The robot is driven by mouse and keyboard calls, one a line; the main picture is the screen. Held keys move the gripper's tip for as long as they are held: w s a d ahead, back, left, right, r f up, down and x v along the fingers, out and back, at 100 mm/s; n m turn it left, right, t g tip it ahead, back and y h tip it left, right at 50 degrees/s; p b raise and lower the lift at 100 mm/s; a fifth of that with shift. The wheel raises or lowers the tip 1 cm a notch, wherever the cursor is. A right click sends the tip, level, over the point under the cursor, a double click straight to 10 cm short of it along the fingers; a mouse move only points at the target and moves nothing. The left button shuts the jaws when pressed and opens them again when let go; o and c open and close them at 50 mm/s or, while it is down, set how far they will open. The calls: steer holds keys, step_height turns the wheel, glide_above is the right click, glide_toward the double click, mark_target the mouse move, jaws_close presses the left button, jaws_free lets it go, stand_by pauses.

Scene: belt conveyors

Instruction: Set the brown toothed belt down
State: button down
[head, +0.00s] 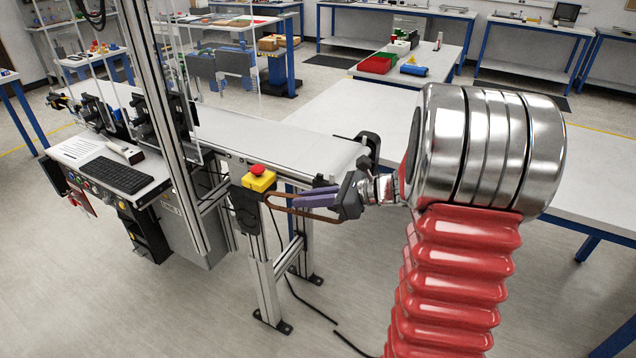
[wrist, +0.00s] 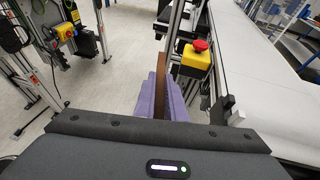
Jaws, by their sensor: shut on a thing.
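The brown toothed belt (head: 284,203) is a thin loop held between the purple fingers of my gripper (head: 298,199). In the head view the loop sticks out past the fingertips to the left, close to the yellow emergency-stop box, and a lower strand runs back under the fingers. In the wrist view the belt (wrist: 160,82) shows edge-on as a brown strip between the purple fingers (wrist: 165,97). My gripper is shut on it, in front of the near side of the conveyor. I cannot tell whether the belt touches the box. Its teeth are too small to see.
A white belt conveyor (head: 265,135) runs behind my gripper. A yellow box with a red stop button (head: 259,179) is mounted on its side. A keyboard (head: 116,174) is at left.

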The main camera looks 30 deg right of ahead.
steer(key=a+f+n+g+y, duration=0.1)
steer(key=a+f, duration=0.7)
steer(key=f, duration=0.4)
steer(key=a+f+n+g+y, duration=0.1)
steer(key=a+f, duration=0.7)
steer(key=f, duration=0.4)
steer(key=shift+a+n+g, duration=0.2)
steer(key=shift+n+g, duration=0.2)
steer(key=shift+f, duration=0.1)
